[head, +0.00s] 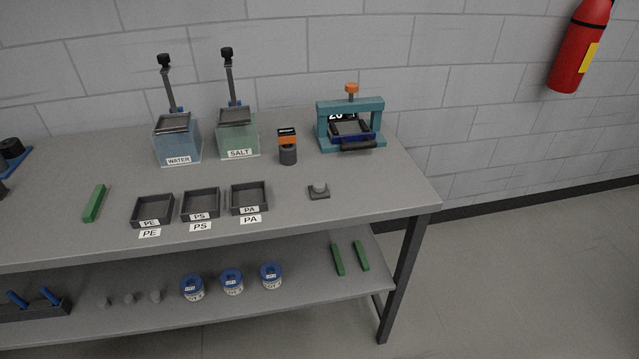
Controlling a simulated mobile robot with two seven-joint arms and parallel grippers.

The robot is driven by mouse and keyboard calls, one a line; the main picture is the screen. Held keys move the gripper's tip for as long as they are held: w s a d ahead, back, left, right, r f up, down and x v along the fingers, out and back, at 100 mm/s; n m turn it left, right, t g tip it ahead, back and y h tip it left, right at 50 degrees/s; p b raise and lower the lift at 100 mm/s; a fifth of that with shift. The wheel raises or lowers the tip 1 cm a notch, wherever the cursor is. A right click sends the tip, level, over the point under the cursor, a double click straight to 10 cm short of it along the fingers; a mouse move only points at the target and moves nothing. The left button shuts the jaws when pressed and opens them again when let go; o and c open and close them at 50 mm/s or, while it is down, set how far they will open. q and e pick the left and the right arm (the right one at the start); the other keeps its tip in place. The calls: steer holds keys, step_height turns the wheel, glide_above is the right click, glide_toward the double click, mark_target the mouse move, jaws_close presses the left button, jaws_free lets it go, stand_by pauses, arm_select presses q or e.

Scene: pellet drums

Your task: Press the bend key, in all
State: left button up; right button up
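No key in view carries a readable "bend" label. A teal frame device (350,107) stands at the back right of the bench, with an orange knob on top, a black part marked "20" inside, and a dark bar at its front. A small grey knob on a dark square base (319,190) sits near the front right of the bench top. A dark cylinder with an orange and black block (288,147) stands left of the teal device; its small label is unreadable. Neither of my grippers is in view.
A blue WATER tank (178,143) and a green SALT tank (238,136) stand at the back. PE (151,211), PS (201,205) and PA (249,198) trays line the front. A green bar (94,203) lies left. The lower shelf (226,312) holds blue-lidded tubs.

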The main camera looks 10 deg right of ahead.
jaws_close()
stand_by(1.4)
